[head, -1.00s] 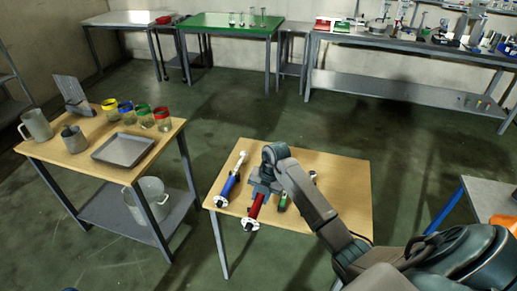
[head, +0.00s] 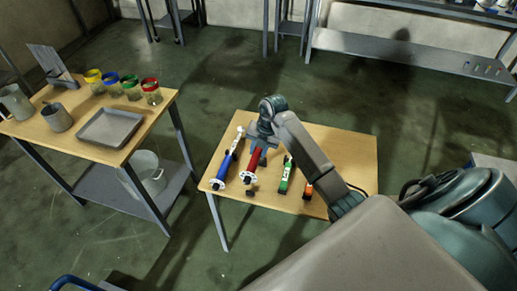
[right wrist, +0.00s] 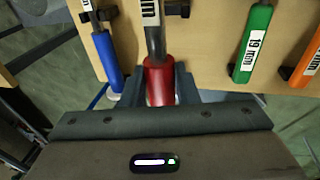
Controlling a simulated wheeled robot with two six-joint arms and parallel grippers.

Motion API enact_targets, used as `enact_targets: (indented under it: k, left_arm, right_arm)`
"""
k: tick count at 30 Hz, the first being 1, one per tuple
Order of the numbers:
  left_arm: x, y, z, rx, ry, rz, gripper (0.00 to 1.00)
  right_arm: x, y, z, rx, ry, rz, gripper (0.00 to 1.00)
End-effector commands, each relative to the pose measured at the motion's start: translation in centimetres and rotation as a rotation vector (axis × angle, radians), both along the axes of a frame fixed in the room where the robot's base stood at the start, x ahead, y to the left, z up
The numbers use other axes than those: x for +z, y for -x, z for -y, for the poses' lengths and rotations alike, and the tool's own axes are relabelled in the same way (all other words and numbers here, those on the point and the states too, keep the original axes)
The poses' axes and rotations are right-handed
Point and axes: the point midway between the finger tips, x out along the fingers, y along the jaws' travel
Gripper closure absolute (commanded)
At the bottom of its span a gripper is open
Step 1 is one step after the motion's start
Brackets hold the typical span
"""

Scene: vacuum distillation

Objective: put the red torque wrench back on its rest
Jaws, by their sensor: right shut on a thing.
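The red torque wrench (head: 252,162) is over the wooden table, its handle toward the front edge and its metal shaft pointing away. My right gripper (head: 262,143) is shut on it. In the right wrist view its red handle (right wrist: 159,80) lies between my gripper's fingers (right wrist: 160,85). A black rest piece (right wrist: 178,9) shows right beside the shaft. Another dark piece (head: 249,191) shows on the table below the handle end. I cannot tell whether the wrench touches its rest. My left gripper is not in view.
On the wooden table (head: 345,150), a blue wrench (head: 223,167) lies left of the red one, green (head: 286,175) and orange (head: 308,191) ones right. My right arm crosses the table's right part. A table at left holds a tray (head: 110,127) and jars.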

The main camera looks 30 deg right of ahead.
Motion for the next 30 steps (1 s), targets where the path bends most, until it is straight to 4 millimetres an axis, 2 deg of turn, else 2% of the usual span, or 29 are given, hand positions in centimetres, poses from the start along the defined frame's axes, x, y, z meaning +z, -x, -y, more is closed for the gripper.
enact_targets:
  k: [1,8,21,30]
  left_arm:
    - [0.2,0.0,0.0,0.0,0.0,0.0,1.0]
    - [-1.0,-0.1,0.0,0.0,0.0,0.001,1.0]
    - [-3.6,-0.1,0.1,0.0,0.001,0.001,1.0]
    - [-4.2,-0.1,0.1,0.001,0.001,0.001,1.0]
  right_arm:
    - [0.3,0.0,-0.1,0.001,0.002,0.006,1.0]
    - [-1.3,0.0,-0.1,0.0,0.002,0.004,1.0]
    - [-4.9,0.0,-0.1,0.0,0.002,0.006,1.0]
    - [-5.8,0.0,-0.1,0.0,0.002,0.006,1.0]
